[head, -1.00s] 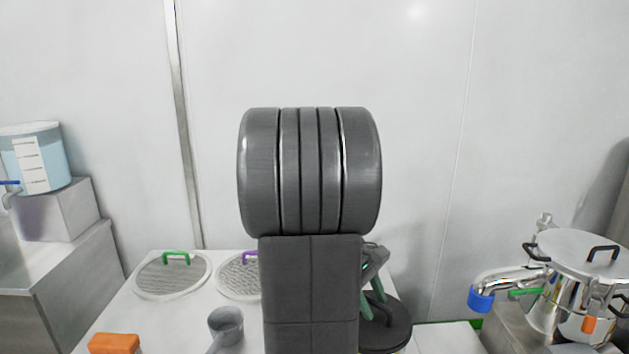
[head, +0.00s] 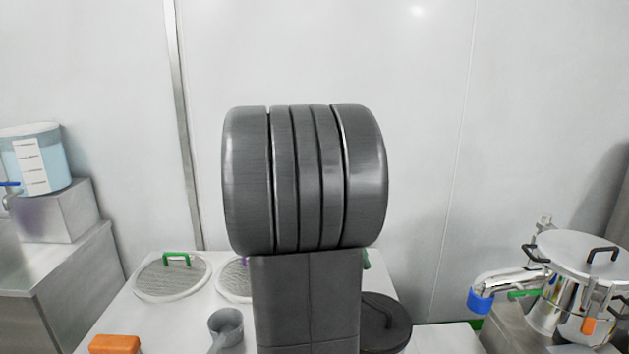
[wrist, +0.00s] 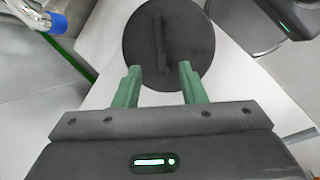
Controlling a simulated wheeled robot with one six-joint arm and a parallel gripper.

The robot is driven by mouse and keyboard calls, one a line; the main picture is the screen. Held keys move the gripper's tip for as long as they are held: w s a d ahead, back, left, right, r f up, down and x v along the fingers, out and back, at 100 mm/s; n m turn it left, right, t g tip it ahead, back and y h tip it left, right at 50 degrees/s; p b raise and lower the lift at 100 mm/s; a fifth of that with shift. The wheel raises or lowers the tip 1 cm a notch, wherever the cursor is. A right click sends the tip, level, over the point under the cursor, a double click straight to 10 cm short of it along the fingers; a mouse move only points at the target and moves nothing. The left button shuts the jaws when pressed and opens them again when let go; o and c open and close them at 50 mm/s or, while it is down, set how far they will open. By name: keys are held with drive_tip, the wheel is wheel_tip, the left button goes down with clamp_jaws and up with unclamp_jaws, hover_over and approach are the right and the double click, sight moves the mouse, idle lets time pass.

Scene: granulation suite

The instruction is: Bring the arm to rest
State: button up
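My gripper (wrist: 157,82) shows in the wrist view with its two green fingers spread apart and nothing between them. Beyond the fingertips lies a round black lid-like disc (wrist: 190,45) with a raised bar across it. The same black disc (head: 388,325) shows in the head view on the white table, to the right of my arm. In the head view my dark arm fills the middle of the picture and hides nearly all of my gripper.
A round mesh screen with a green handle (head: 172,277), a grey scoop (head: 226,327) and an orange block (head: 115,344) are on the white table (head: 180,325). A steel vessel (head: 575,275) stands right. A blue-liquid container (head: 38,160) stands left.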

sight(372, 301)
drive_tip(key=x, duration=1)
drive_tip(key=shift+f, duration=0.1)
wheel_tip(372, 301, up, 2)
drive_tip(key=shift+w+r+p, duration=0.15)
drive_tip(key=shift+r+p, duration=0.05)
drive_tip(key=shift+p, duration=0.4)
drive_tip(key=shift+a+f+b, duration=0.1)
drive_tip(key=shift+f+b, duration=0.15)
drive_tip(key=shift+b, duration=0.35)
wheel_tip(372, 301, up, 5)
drive_tip(key=p, duration=0.5)
